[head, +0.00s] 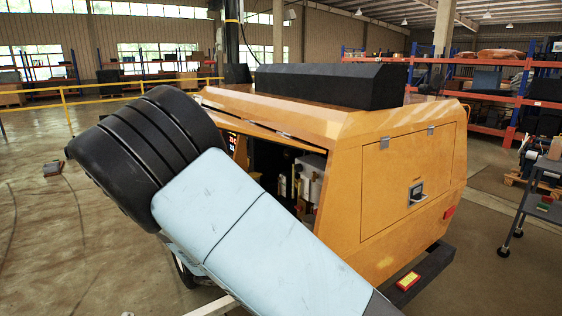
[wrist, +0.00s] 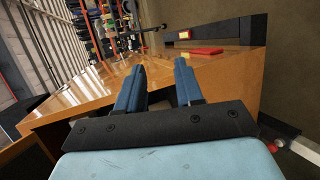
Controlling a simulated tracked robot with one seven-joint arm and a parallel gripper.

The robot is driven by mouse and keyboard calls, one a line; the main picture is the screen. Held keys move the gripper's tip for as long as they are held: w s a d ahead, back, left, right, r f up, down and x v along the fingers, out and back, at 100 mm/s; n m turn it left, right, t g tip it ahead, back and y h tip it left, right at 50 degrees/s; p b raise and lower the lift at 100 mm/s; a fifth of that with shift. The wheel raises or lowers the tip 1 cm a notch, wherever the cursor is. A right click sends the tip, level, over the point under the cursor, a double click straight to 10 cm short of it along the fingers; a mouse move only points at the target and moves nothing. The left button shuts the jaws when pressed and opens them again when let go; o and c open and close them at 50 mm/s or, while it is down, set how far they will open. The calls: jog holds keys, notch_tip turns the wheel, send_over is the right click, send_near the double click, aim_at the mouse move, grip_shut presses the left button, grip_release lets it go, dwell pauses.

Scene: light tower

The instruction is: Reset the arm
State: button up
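My gripper (wrist: 160,75) shows in the wrist view, with its two blue fingers spread apart and nothing between them. It is open and empty. An orange surface, apparently the housing of the light tower, lies beyond the fingertips; I cannot tell whether they touch it. In the head view, my pale blue arm with its black ribbed joint crosses in front of the orange light tower (head: 400,165) and hides its lower left part. My gripper is not visible in that view. The tower's side is open, with machine parts (head: 312,178) showing inside.
A dark bumper (head: 430,272) with a red-and-yellow label (head: 408,281) juts from the tower's lower right. A grey cart (head: 545,205) stands at the right. A yellow railing (head: 110,92) and orange shelving (head: 490,95) stand behind. The floor at left (head: 45,230) is mostly clear.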

jog(key=s+d+r+m+g+y, duration=0.4)
jog(key=d+r+y, duration=0.6)
jog(key=d+r, duration=0.6)
jog(key=s+d+r+t+y, duration=0.1)
jog(key=s+d+r+t, duration=0.2)
jog(key=s+r, duration=0.3)
jog(key=s+d+r+t+y, duration=0.2)
jog(key=s+d+r, duration=0.1)
jog(key=s+r, duration=0.4)
jog(key=shift+s+r+t, duration=0.3)
jog(key=shift+s+t, duration=0.1)
dwell(0.6)
